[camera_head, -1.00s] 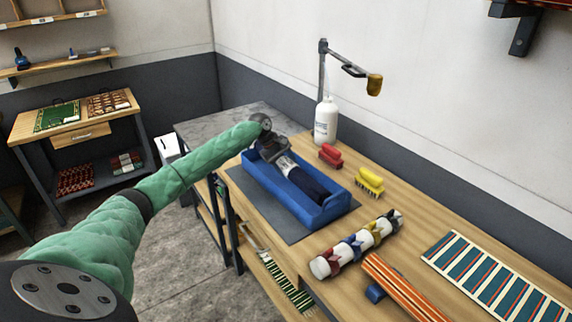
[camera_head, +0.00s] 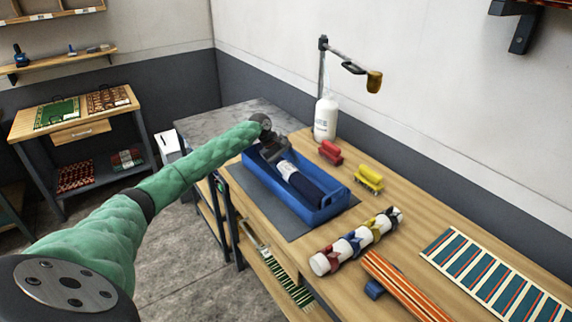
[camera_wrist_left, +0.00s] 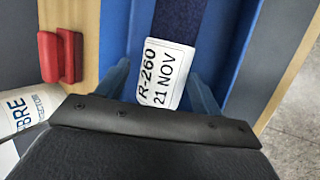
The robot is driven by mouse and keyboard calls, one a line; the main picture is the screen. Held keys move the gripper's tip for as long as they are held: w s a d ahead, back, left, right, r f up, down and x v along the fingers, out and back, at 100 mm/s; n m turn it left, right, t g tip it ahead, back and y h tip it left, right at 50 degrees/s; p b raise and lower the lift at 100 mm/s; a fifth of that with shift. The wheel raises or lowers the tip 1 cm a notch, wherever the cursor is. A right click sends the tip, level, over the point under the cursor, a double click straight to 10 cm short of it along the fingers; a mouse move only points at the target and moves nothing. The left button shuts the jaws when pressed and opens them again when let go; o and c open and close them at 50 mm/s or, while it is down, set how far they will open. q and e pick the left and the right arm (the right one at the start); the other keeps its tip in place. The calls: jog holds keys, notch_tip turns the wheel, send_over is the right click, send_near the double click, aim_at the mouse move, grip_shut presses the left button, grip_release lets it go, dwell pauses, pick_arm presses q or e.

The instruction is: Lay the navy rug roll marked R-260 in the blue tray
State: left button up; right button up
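The navy rug roll (camera_head: 315,187) lies lengthwise inside the blue tray (camera_head: 318,218) on the bench. Its white label (camera_wrist_left: 163,72) reads R-260, 21 NOV in the left wrist view, which also shows the navy roll (camera_wrist_left: 180,20) and the blue tray (camera_wrist_left: 232,60). My left gripper (camera_head: 275,153) is low over the tray's far end, at the labelled end of the roll. In the wrist view its fingers (camera_wrist_left: 160,85) are spread on either side of the label, with gaps beside it. The roll's underside is hidden. My right gripper is not in view.
A strapped white roll (camera_head: 342,250), an orange striped roll (camera_head: 400,285) and a striped rug (camera_head: 490,275) lie to the right. Bare bench shows between.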

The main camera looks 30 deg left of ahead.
pick_arm(q)
jog(key=shift+o, duration=0.4)
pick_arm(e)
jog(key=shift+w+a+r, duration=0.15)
pick_arm(q)
jog(key=shift+r, duration=0.1)
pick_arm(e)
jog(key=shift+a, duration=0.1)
pick_arm(q)
jog(key=shift+r+b, duration=0.2)
jog(key=shift+b, duration=0.15)
jog(key=b+v, duration=0.3)
jog(key=v, duration=0.9)
jog(key=shift+r, duration=0.3)
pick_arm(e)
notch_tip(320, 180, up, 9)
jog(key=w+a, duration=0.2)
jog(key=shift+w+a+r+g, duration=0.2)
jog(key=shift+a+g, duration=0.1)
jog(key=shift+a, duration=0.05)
